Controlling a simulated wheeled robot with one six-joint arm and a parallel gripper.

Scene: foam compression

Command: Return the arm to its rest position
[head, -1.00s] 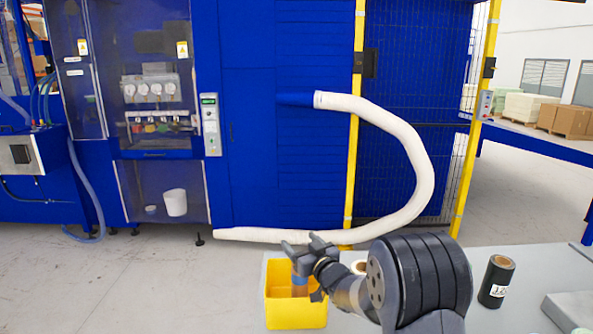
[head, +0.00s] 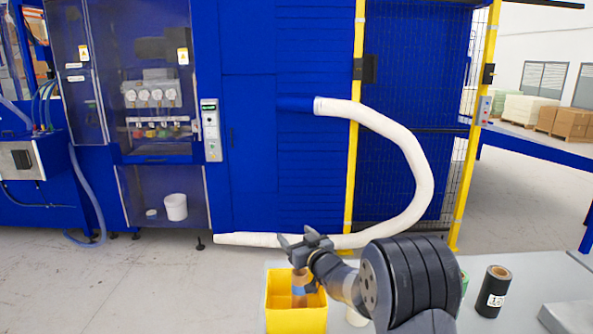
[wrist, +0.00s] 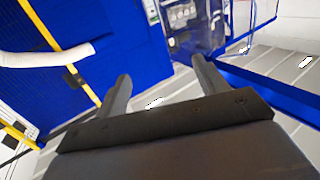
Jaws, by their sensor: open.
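My gripper (head: 302,240) is above the yellow bin (head: 296,319) at the lower middle of the head view. Its fingers stand apart with nothing between them. In the wrist view my gripper (wrist: 160,88) also shows two spread, empty fingers, with the blue machine and floor beyond. My arm reaches in from the lower right of the head view. A brownish cylindrical item (head: 303,281) shows at the bin's opening, partly hidden by my gripper.
A black roll with a white label (head: 494,291) stands on the grey table (head: 535,272) at right, near a grey block (head: 568,316). A white hose (head: 425,180) loops from the blue machine (head: 250,130) behind. Open floor (head: 150,285) lies to the left.

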